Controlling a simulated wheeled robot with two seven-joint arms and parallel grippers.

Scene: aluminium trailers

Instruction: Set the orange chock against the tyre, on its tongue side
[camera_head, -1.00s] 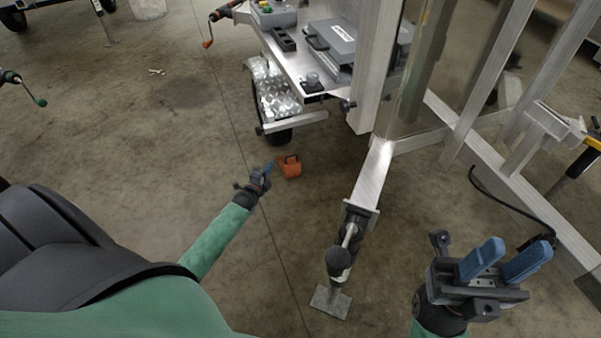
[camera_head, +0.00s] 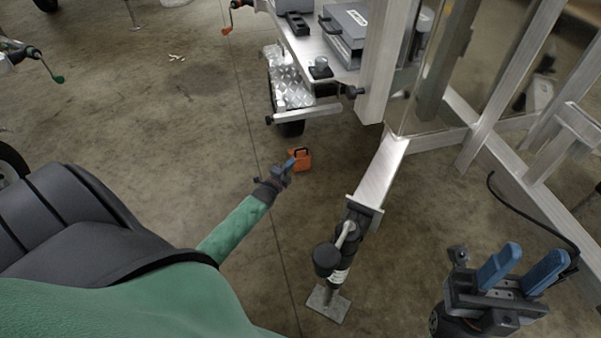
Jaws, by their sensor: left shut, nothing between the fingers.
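The orange chock (camera_head: 301,160) with a dark handle stands on the concrete floor, a little in front of the black tyre (camera_head: 291,129). There is a gap of floor between chock and tyre. The tyre shows only low down, under a silver checker-plate mudguard. My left gripper (camera_head: 290,164), with blue fingers, is at the left side of the chock; its fingers are shut and hold nothing. I cannot tell whether they touch the chock. My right gripper (camera_head: 523,268) is at the lower right, its two blue fingers apart and empty.
The jockey stand (camera_head: 334,265) with its foot plate is on the floor right of my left arm. The aluminium tongue beam (camera_head: 385,172) runs above it. A grey case (camera_head: 345,25) lies on the trailer deck. A black cable (camera_head: 530,212) hangs at right.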

